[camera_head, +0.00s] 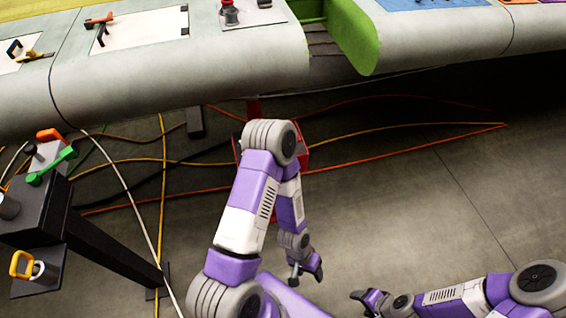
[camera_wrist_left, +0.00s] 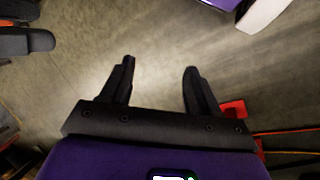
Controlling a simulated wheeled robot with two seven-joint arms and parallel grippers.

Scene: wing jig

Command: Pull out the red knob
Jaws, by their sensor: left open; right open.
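My left gripper (camera_head: 306,272) hangs low over the floor, well below and to the right of the knob. In the left wrist view its two dark fingers (camera_wrist_left: 159,67) are apart with nothing between them, and only grey floor shows beyond. My right gripper (camera_head: 368,298) is small at the bottom of the head view, open and far from the knob. The knob is not seen in the left wrist view.
The grey wing (camera_head: 180,75) spans the top, with a green open flap (camera_head: 352,35) right of the knob's plate. A black post (camera_head: 110,245) with a green lever (camera_head: 52,166) and a yellow-handled padlock-like part (camera_head: 20,264) stands left. Cables cross the floor.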

